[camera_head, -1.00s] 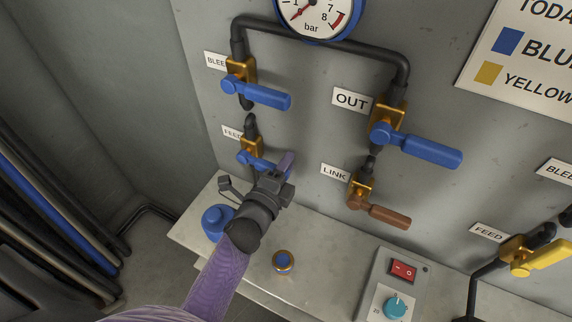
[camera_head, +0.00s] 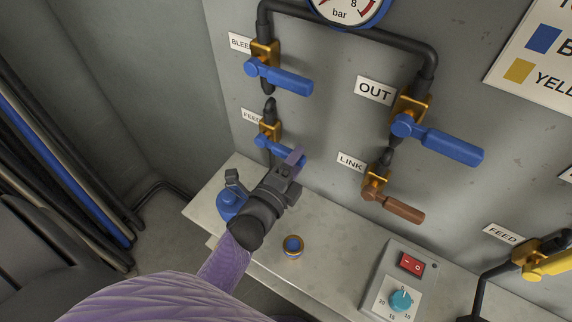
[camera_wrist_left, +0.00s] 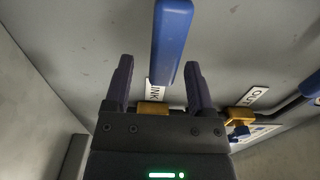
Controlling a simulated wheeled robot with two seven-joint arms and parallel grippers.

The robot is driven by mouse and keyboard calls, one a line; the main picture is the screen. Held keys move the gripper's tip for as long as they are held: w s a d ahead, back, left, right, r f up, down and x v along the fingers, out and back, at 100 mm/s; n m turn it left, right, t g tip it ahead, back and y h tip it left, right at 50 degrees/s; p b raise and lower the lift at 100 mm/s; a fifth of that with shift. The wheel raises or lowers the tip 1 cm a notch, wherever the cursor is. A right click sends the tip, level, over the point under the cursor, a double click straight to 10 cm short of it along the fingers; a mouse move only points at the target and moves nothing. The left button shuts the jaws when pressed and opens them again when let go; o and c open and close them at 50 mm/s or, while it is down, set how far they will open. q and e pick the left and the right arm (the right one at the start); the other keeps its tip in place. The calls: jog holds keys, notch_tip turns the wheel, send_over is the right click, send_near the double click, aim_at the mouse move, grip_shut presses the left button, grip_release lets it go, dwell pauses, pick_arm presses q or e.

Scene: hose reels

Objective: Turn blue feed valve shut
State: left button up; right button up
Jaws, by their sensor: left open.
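The blue feed valve lever (camera_head: 280,147) sits on a gold body under the FEED label, at the lower left of the panel. It slants down to the right, and its outer end is partly behind my left gripper. My left gripper (camera_head: 290,163) is open in front of that end. In the left wrist view a blue lever (camera_wrist_left: 170,42), which looks like the feed one, lies in the gap between the spread fingers of the left gripper (camera_wrist_left: 158,67). I cannot tell whether a finger touches it. My right gripper is not in view.
The blue bleed lever (camera_head: 280,77) is just above, and the blue OUT lever (camera_head: 440,143) and brown LINK lever (camera_head: 395,206) are to the right. Below are a ledge with a blue knob (camera_head: 228,204), a gold-ringed button (camera_head: 292,247) and a switch box (camera_head: 397,285).

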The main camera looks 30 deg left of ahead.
pick_arm(q)
jog(key=s, duration=0.7)
jog(key=shift+a, duration=0.25)
jog(key=shift+w, duration=0.1)
